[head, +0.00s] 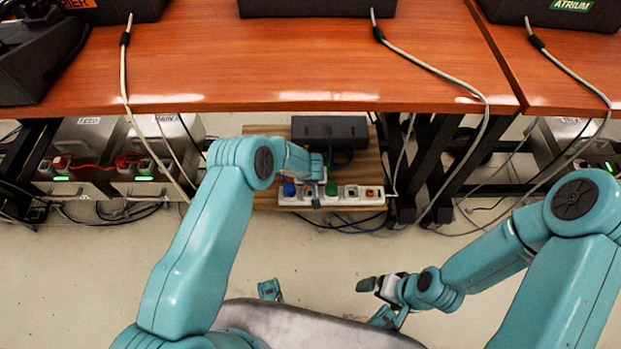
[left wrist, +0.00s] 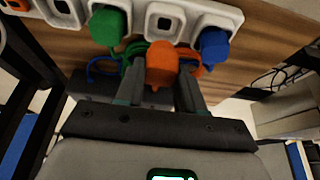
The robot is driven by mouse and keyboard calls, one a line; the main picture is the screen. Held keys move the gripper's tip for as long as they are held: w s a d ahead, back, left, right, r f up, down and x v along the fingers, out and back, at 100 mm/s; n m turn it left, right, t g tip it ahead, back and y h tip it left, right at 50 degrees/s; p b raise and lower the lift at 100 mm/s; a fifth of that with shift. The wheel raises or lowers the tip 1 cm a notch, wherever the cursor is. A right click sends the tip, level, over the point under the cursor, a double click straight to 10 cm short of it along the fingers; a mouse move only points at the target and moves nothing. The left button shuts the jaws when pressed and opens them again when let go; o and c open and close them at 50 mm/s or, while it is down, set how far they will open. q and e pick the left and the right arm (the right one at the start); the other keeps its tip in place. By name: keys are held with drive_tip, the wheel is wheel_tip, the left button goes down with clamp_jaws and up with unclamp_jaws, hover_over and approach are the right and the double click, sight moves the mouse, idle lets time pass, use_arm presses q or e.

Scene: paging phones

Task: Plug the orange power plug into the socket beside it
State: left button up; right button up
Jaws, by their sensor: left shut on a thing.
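The orange power plug (left wrist: 162,62) sits between the fingers of my left gripper (left wrist: 160,86) in the left wrist view, in front of the white power strip (left wrist: 140,12). Behind it an empty socket (left wrist: 165,22) shows between the green plug (left wrist: 107,26) and the blue plug (left wrist: 213,45). The plug looks apart from the socket, but the gap is hard to judge. In the head view my left gripper (head: 317,194) is over the strip (head: 346,195), and I cannot make out the held plug there. My right gripper (head: 376,285) hangs over bare floor, away from the strip; its finger gap is unclear.
The strip lies on a wooden board (head: 258,203) below the desk (head: 300,55). A dark box (head: 329,130) stands behind it. Dark table legs (head: 437,165) and loose cables flank the right side. Grey units (head: 88,150) stand at left. The floor in front is open.

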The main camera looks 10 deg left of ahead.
use_arm(q)
drive_tip(key=shift+f+b, duration=1.55)
drive_tip(key=shift+f, duration=0.5)
drive_tip(key=shift+f+b, duration=0.35)
drive_tip(key=shift+b, duration=0.05)
drive_tip(key=o, duration=1.1)
drive_tip(key=shift+r, duration=0.3)
drive_tip(key=shift+s+p+v, duration=0.2)
drive_tip(key=shift+p+v, duration=3.1)
drive_tip(key=shift+v, duration=4.6)
drive_tip(key=shift+f, duration=0.1)
